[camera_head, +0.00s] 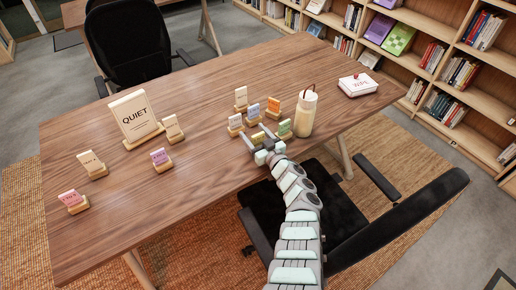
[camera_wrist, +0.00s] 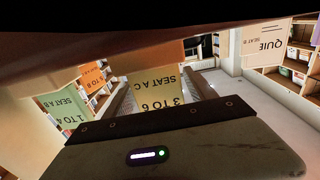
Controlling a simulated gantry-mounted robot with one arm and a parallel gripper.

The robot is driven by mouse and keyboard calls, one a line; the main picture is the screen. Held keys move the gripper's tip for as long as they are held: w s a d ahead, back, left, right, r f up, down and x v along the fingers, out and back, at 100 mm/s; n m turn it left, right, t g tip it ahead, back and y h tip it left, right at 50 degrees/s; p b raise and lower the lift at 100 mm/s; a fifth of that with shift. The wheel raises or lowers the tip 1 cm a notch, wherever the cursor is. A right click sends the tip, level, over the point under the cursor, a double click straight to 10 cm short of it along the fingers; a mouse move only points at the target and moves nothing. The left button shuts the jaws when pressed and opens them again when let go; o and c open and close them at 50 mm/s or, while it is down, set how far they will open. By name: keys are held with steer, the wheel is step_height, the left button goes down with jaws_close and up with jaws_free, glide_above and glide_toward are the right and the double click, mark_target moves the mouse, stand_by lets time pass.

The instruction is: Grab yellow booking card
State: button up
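The yellow booking card (camera_head: 258,137) stands in a small wooden holder near the table's front edge, in the middle of a group of cards. My gripper (camera_head: 253,130) reaches in from the front with its two fingers spread, one on each side of the yellow card. In the wrist view the yellow card (camera_wrist: 166,90) appears upside down, reading "3 to 6", between the fingers (camera_wrist: 158,92). The fingers look apart, and I see no clear grip on the card. The lower part of the card is hidden behind my gripper.
Close by stand a green card (camera_head: 285,127), an orange card (camera_head: 274,105), a blue card (camera_head: 253,112) and cream cards (camera_head: 241,97). A QUIET sign (camera_head: 134,115) and a purple card (camera_head: 159,157) are left.

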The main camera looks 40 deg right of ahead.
jaws_close()
stand_by(0.5)
